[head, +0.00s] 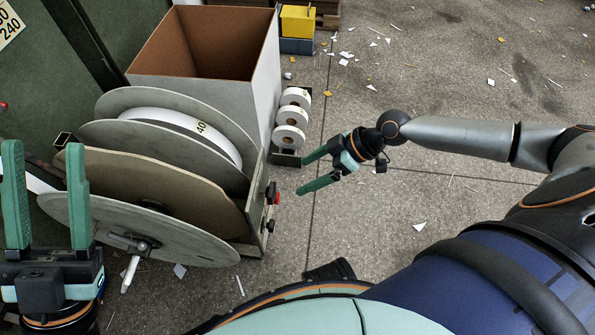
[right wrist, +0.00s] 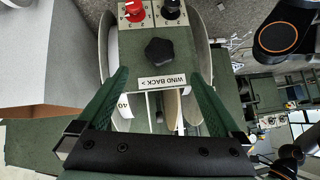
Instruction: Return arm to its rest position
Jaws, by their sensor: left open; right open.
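My right gripper (head: 307,174) is open and empty in the head view. It is held out over the concrete floor, just right of the reel machine, with its fingers pointing left. In the right wrist view my right gripper (right wrist: 157,75) has its two green fingers spread apart, with a dark panel (right wrist: 133,48) showing between and beyond them. My left gripper (head: 44,148) is open and empty at the left edge of the head view, with its fingers pointing up, in front of the large grey reel discs (head: 85,225).
A grey-sided open box (head: 262,75) stands behind the reels. Small white rolls (head: 290,138) are stacked beside it. The panel carries a red knob (right wrist: 134,10), a black knob (right wrist: 160,52) and a "WIND BACK" label (right wrist: 163,81). The floor at right is open, with scattered paper scraps.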

